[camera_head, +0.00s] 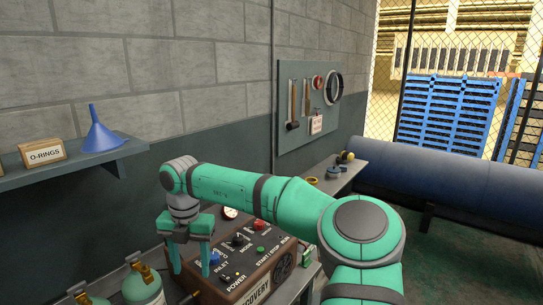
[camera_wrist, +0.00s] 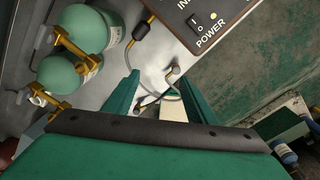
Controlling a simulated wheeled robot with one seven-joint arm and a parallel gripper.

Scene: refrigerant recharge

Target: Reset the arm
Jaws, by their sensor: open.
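My green arm reaches in from the lower right of the head view and bends down at the wrist. My gripper (camera_head: 191,262) points down with its two green fingers apart and nothing between them. It appears in front of the left side of the brown recovery machine (camera_head: 262,268); I cannot tell the gap. In the wrist view the open fingers of my gripper (camera_wrist: 157,92) frame a pale surface with a thin grey hose (camera_wrist: 174,82) below them. The machine's corner with its POWER switch (camera_wrist: 199,20) shows at the top of that view.
Green cylinders with brass valves (camera_head: 140,287) stand left of the machine, also in the wrist view (camera_wrist: 92,27). A shelf (camera_head: 75,170) holds a blue funnel (camera_head: 98,135) and an O-RINGS box (camera_head: 43,153). A tool board (camera_head: 310,105) and a large blue tank (camera_head: 440,185) stand behind.

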